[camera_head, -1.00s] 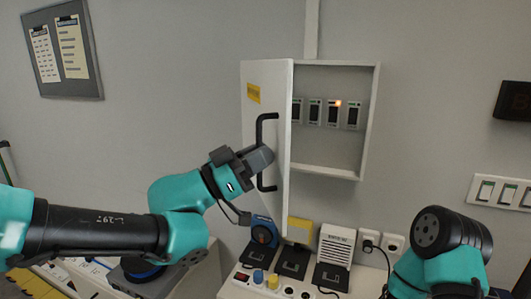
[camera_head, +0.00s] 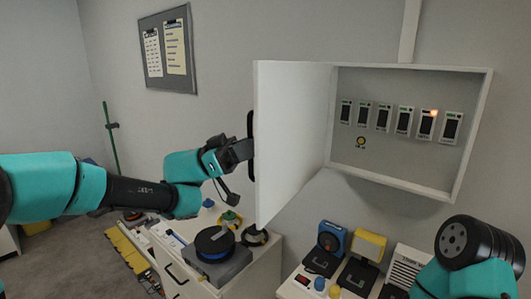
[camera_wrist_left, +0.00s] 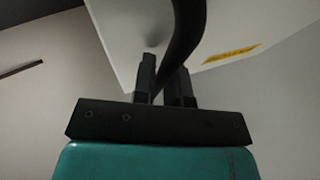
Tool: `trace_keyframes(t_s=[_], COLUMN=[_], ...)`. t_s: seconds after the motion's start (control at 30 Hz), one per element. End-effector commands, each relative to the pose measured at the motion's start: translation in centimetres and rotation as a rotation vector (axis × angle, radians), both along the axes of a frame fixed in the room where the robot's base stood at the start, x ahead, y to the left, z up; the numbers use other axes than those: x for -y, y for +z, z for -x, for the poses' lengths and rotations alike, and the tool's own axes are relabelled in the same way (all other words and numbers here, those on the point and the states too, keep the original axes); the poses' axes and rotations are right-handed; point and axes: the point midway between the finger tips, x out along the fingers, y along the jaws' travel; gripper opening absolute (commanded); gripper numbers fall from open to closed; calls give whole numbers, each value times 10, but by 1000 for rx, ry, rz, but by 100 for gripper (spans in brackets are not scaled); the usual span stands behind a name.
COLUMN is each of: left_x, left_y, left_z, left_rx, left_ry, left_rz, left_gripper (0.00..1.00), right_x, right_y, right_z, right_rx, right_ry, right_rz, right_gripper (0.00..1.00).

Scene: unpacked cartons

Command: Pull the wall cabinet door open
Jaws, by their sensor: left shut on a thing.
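The white wall cabinet (camera_head: 478,125) hangs on the grey wall in the head view. Its door (camera_head: 295,125) stands wide open on the left, sticking out from the wall. The black bar handle (camera_head: 250,122) is on the door's outer face, near its free edge. My left gripper (camera_head: 246,150) is shut on the handle. In the left wrist view the handle (camera_wrist_left: 187,35) runs down between the two fingers (camera_wrist_left: 166,88), with the white door (camera_wrist_left: 235,20) and its yellow label behind. My right arm shows at the bottom right, but its gripper is out of view.
Inside the cabinet are several switches (camera_head: 405,120), one with an orange light, and a round yellow button (camera_head: 361,142). Below, a bench holds a blue device (camera_head: 331,238), a yellow-topped device (camera_head: 368,245) and a white box (camera_head: 408,262). A notice board (camera_head: 167,50) hangs at left.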

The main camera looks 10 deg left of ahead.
Motion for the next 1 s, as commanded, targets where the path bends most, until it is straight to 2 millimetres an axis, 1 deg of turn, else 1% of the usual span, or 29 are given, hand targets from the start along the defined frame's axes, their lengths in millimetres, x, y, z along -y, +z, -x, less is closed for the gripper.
trace_keyframes(t_s=[0.03, 0.1, 0.23, 0.67, 0.7, 0.9, 0.93, 1.0], left_x=[-7, -13, -19, -21, -22, -21, -21, -21], left_y=[0, 0, 0, 1, 1, 1, 1, 1], left_z=[-6, -11, -17, -19, -19, -19, -19, -19], left_rx=[-1, -2, -2, -1, -1, -1, -1, -1], left_ry=[0, -4, -6, -7, -7, -7, -7, -7], left_rz=[1, 1, 1, 2, 2, 1, 1, 1], left_gripper=[0, 0, 0, 0, 16, 35, 37, 37], right_x=[0, 0, 0, 0, 0, 0, 0, 0], right_y=[0, 0, 0, 0, 0, 0, 0, 0], right_z=[0, 0, 0, 0, 0, 0, 0, 0], right_rx=[0, 0, 0, 0, 0, 0, 0, 0], right_ry=[0, 0, 0, 0, 0, 0, 0, 0], right_rz=[0, 0, 0, 0, 0, 0, 0, 0], right_gripper=[65, 65, 65, 65, 65, 65, 65, 65])
